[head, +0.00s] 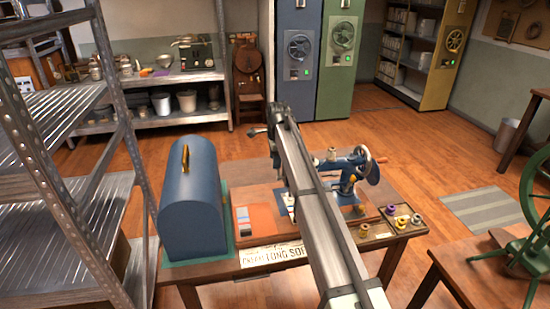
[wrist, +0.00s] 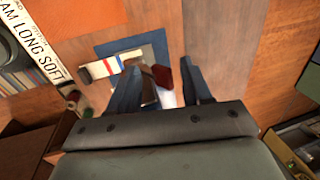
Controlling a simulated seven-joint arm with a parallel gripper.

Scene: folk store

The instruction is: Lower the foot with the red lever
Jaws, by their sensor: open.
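The blue sewing machine (head: 350,163), with its handwheel and a wooden crank knob, stands on the wooden table (head: 215,272) in the head view. My arm crosses in front and hides much of its left part. In the wrist view, a small dark red piece (wrist: 162,76), which looks like the red lever, shows between the fingers of my gripper (wrist: 160,68). The fingers stand apart with gaps on both sides of it. I cannot tell how far below the fingertips it lies. The foot is not clearly visible. In the head view the fingers are largely hidden by my arm.
A blue domed case (head: 187,205) stands at the table's left. An orange-red cloth piece (head: 257,222) lies beside it. Several thread spools sit in a tray (head: 375,233) at the right. A metal shelf (head: 70,200) rises at left. A green wheel (head: 535,195) stands far right.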

